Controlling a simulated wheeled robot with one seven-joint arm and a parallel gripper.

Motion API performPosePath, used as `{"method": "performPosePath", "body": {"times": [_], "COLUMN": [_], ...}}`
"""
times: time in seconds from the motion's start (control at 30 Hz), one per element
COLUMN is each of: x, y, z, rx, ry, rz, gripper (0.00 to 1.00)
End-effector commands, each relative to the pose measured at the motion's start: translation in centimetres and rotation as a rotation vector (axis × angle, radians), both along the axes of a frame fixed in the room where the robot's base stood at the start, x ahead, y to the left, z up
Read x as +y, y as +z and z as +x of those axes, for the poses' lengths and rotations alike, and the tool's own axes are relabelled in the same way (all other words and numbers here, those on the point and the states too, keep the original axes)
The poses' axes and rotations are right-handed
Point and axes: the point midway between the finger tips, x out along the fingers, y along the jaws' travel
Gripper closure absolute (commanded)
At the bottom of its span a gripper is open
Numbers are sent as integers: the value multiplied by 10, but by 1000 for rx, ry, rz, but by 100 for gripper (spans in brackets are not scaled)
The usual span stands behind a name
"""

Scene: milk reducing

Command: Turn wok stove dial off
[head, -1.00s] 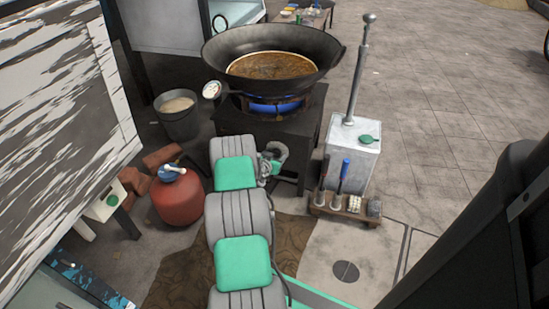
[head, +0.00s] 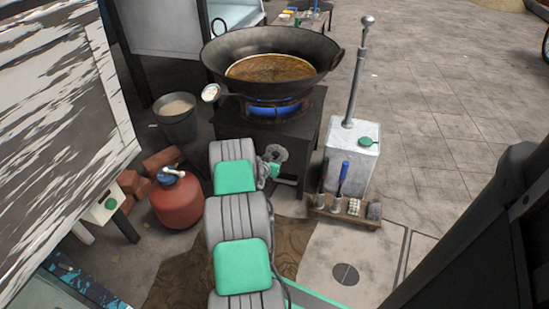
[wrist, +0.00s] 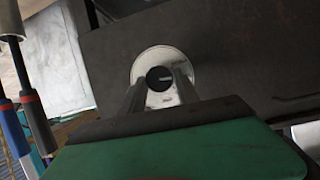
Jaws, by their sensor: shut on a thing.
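The stove (head: 240,122) is a dark box with a blue flame (head: 275,108) lit under the wok (head: 300,83). The wok holds brown liquid. In the wrist view the stove's round dial (wrist: 141,63) has a pale rim and a dark centre, on the dark front panel (wrist: 235,50). My gripper (wrist: 160,88) is shut on the dial, with one finger on each side of its middle.
A red gas cylinder (head: 178,203) and a grey bucket (head: 178,122) stand left of the stove. A metal canister (head: 352,155) and a tool rack (head: 345,213) with upright handles stand close on the right. Open paving lies further right.

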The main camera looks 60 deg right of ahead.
Motion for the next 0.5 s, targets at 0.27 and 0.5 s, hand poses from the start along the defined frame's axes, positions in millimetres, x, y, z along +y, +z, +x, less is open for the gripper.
{"method": "performPosePath", "body": {"times": [0.27, 0.5], "x": [0, 0], "y": [-1, -2], "z": [-1, -4], "rx": [-10, -93], "ry": [-2, -4], "rz": [4, 17], "gripper": [100, 100]}}
